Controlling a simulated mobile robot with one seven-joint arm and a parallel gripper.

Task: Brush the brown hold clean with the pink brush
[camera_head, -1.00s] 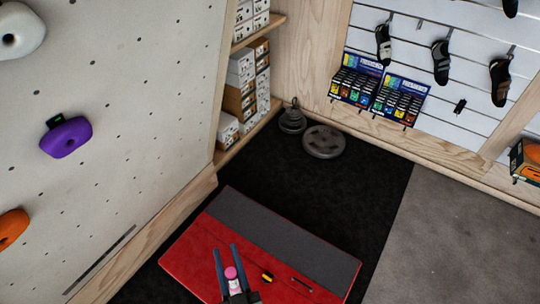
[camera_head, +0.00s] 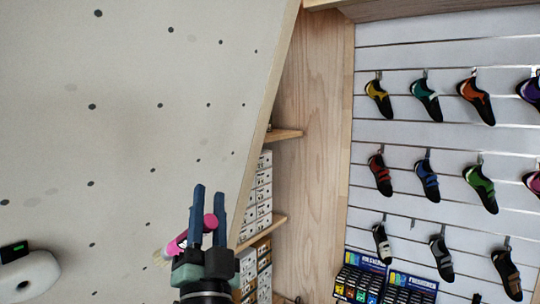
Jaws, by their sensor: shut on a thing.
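My gripper (camera_head: 208,215) is at the lower middle, with its two blue fingers pointing up. It is shut on the pink brush (camera_head: 177,244), which lies tilted across the fingers. The brush's round pink end shows between the fingers, and its pale bristles (camera_head: 160,258) point to the lower left. The gripper and brush appear in front of the climbing wall (camera_head: 120,150); how far they are from its surface I cannot tell. The brown hold is not in view.
A white hold (camera_head: 28,278) with a small black and green tag (camera_head: 14,250) sits at the lower left. Wooden shelves with white boxes (camera_head: 263,190) stand right of my gripper. Climbing shoes (camera_head: 428,187) hang on the slatted wall at the right.

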